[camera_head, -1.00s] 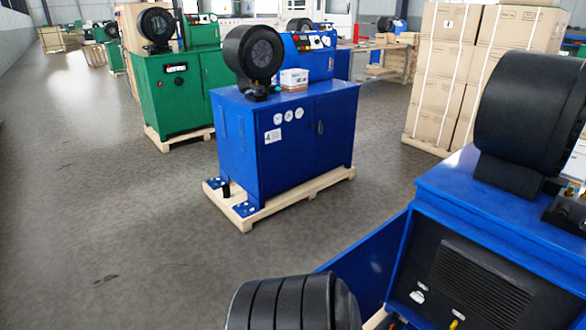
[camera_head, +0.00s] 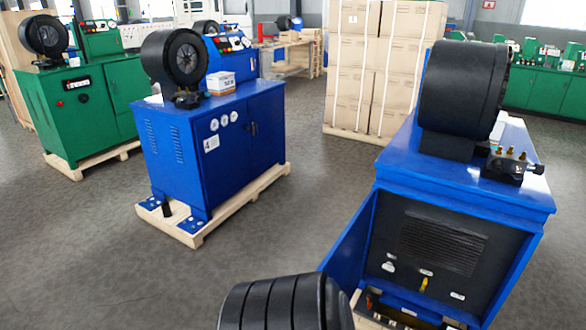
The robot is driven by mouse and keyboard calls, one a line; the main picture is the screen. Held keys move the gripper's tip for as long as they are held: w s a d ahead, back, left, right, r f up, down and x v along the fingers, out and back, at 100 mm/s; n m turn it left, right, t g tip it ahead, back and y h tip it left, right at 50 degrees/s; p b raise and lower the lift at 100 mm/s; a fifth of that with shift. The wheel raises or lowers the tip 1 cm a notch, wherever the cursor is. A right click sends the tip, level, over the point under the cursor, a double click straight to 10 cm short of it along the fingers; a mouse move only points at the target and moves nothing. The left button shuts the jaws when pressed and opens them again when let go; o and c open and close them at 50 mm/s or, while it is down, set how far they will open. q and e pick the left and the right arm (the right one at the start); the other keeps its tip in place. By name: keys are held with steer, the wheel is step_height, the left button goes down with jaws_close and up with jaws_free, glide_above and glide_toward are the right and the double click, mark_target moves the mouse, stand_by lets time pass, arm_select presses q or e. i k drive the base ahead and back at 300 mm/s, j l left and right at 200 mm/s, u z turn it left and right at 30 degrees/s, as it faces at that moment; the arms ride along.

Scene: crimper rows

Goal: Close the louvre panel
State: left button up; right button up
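The near blue crimper (camera_head: 465,183) stands at the right with a black round head (camera_head: 462,92) on top. Its front is open: a blue panel (camera_head: 350,237) stands swung out at the left of the opening. Inside is a dark face with a black louvred grille (camera_head: 441,243), small white labels and a yellow part. A dark ribbed cylindrical part (camera_head: 285,303), which looks like part of my arm, covers the bottom middle and stands in front of the panel's lower left. Neither gripper can be made out.
A second blue crimper (camera_head: 215,140) stands on a wooden pallet (camera_head: 240,210) at centre left. A green crimper (camera_head: 95,110) is behind it. Strapped cartons (camera_head: 380,70) stand at the back. Grey floor (camera_head: 80,240) is clear at front left.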

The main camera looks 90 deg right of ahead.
mark_target(343, 262)
steer(key=i+z, duration=0.15)
steer(key=z, duration=0.35)
steer(key=i+z, duration=0.2)
steer(key=z, duration=0.3)
steer(key=i+z, duration=0.2)
steer(key=z, duration=0.3)
steer(key=i+j+z, duration=0.15)
steer(key=z, duration=0.35)
steer(key=i+z, duration=0.2)
steer(key=z, duration=0.25)
steer(key=i+j+z, duration=0.1)
steer(key=z, duration=0.35)
steer(key=i+j+z, duration=0.15)
steer(key=z, duration=0.25)
steer(key=i+j+z, duration=0.15)
steer(key=z, duration=0.3)
steer(key=i+j+z, duration=0.1)
steer(key=j+z, duration=0.15)
steer(key=z, duration=0.2)
